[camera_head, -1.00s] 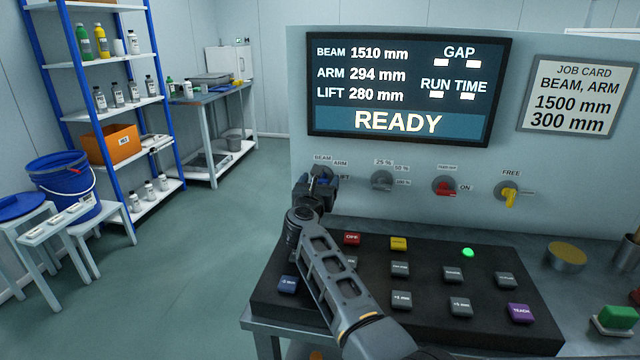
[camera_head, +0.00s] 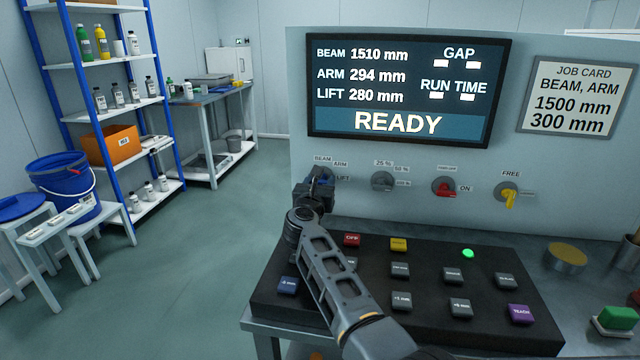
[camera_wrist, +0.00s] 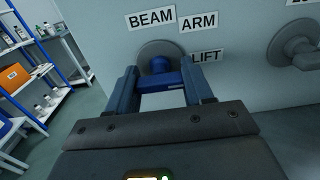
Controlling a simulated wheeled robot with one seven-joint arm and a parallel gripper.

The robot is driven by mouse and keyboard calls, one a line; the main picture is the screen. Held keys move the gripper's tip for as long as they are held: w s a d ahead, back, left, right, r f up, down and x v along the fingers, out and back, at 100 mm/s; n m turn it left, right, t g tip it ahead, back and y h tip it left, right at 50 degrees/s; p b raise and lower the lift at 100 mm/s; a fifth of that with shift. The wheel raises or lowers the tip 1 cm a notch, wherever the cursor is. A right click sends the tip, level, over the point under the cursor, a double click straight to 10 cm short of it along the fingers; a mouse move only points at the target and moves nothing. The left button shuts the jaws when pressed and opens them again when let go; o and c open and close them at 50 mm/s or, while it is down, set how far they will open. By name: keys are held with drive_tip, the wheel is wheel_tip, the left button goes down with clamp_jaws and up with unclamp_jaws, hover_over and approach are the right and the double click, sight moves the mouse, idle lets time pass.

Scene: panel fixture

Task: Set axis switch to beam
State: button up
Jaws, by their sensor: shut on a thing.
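In the head view my gripper (camera_head: 320,178) covers most of the switch at the panel's left end. Which label the knob points to cannot be told. The display (camera_head: 400,90) reads BEAM 1510 mm, ARM 294 mm, LIFT 280 mm and READY.
A percent dial (camera_head: 382,181), a red switch (camera_head: 444,187) and a yellow FREE switch (camera_head: 508,195) sit to the right. A black button box (camera_head: 430,325) lies below my arm. The job card (camera_head: 578,97) reads BEAM, ARM, 1500 mm, 300 mm.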

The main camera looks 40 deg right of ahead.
drive_tip(key=n+p, duration=0.2)
drive_tip(key=n, duration=0.2)
drive_tip(key=shift+r+p, duration=0.1)
drive_tip(key=shift+p, duration=0.25)
drive_tip(key=n+p, duration=0.3)
drive_tip(key=n, duration=0.2)
drive_tip(key=n+p, duration=0.2)
drive_tip(key=n, duration=0.3)
drive_tip(key=shift+n+p, duration=0.65)
drive_tip(key=shift+n, duration=1.35)
drive_tip(key=o, duration=1)
drive_tip(key=shift+o, duration=0.2)
